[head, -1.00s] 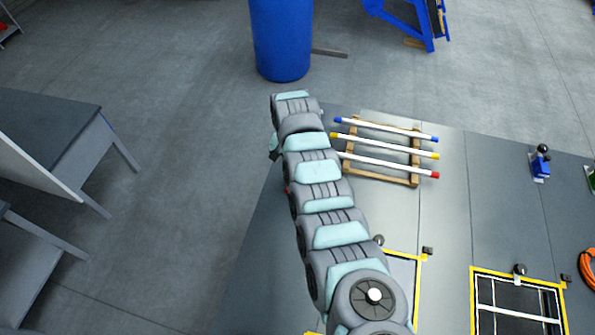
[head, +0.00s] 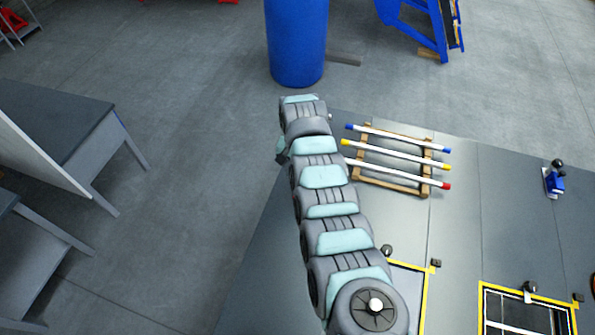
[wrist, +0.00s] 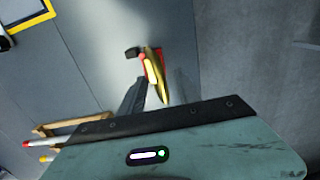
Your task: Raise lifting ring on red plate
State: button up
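In the wrist view, a small red plate (wrist: 147,60) carries a gold lifting ring (wrist: 154,75), seen nearly edge-on. I cannot tell how far the ring is tilted. My gripper (wrist: 162,85) is open, with one dark finger to the left of the ring and a greyer finger to its right. The ring shows between the fingers, and I see no clear contact. In the head view, my arm hides the plate, the ring and my fingers.
A wooden rack (head: 425,183) with white rods with coloured ends lies right of my arm on the grey chassis (head: 455,215). A yellow-edged opening (head: 484,300) is at lower right. A blue barrel (head: 296,40) stands behind.

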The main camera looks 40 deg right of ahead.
jog(key=shift+r+p, duration=1.95)
jog(key=shift+r, duration=1.6)
jog(key=shift+f, duration=0.15)
